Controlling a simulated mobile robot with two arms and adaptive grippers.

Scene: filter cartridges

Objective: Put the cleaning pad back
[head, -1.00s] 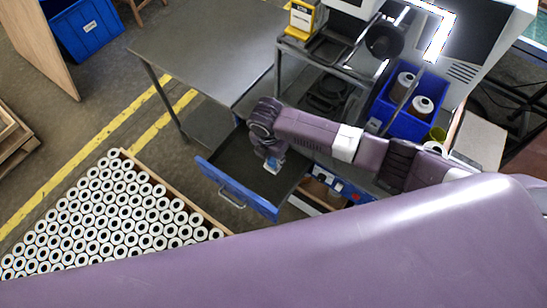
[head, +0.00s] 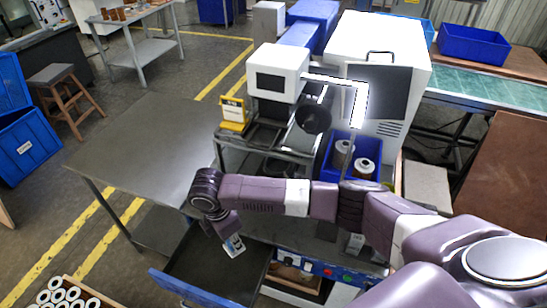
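A drawer (head: 190,288) with a blue front stands open below the machine bench, and its dark floor looks largely bare. My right arm reaches in from the right, and my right gripper (head: 232,238) points down over the drawer. A small white and blue piece (head: 235,246) shows at its tip. It may be the cleaning pad, but it is too small to tell whether it is held, or is part of the gripper. My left gripper is not in view.
A grey table (head: 140,150) left of the drawer is bare. A blue bin (head: 350,160) with brown spools stands behind my arm. A yellow device (head: 233,113) and a white machine (head: 277,72) stand on the bench. White cartridges (head: 65,296) fill a box at the lower left.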

